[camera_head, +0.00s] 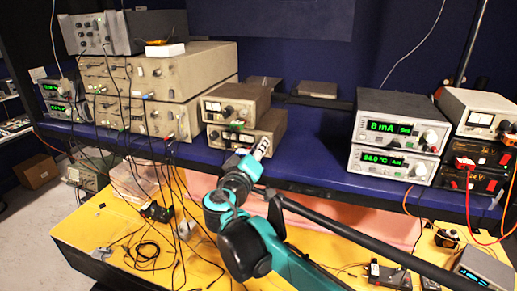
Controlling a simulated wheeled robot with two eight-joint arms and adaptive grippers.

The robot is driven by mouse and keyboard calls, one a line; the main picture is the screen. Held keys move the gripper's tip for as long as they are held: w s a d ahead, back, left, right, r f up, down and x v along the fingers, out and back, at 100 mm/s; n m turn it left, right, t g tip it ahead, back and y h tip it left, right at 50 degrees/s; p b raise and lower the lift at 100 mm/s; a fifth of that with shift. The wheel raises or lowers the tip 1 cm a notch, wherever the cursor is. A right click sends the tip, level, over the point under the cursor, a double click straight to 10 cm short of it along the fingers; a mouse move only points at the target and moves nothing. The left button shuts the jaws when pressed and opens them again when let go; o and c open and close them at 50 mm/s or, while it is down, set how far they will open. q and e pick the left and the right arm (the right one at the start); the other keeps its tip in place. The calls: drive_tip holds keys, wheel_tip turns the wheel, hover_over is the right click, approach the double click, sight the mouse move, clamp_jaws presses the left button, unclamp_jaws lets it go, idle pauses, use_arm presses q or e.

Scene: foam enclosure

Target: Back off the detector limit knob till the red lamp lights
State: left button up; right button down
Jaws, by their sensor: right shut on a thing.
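Two small beige instruments are stacked on the blue shelf: an upper unit (234,103) and a lower unit (273,128), each with a meter on its front. My right gripper (261,147) is at the right part of the lower unit's front, shut on the detector limit knob. The knob is hidden by the fingers. A small green spot (237,125) shows near the top of the lower unit's front. I cannot make out a lit red lamp on this unit. My left gripper is not in view.
Large beige instruments (155,88) with hanging cables stand to the left. Display units (400,130) reading green digits stand to the right, beside red-marked black boxes (478,165). The shelf is clear between the stacks. Cables and small parts lie on the yellow bench (110,225) below.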

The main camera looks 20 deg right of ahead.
drive_tip(key=n, duration=0.3)
drive_tip(key=shift+n, duration=0.4)
drive_tip(key=shift+n+b, duration=0.35)
drive_tip(key=shift+n, duration=1.45)
drive_tip(key=c, duration=1.6)
unclamp_jaws()
drive_tip(key=shift+a, duration=0.1)
drive_tip(key=shift+s, duration=0.1)
drive_tip(key=v, duration=1.2)
drive_tip(key=shift+r, duration=0.1)
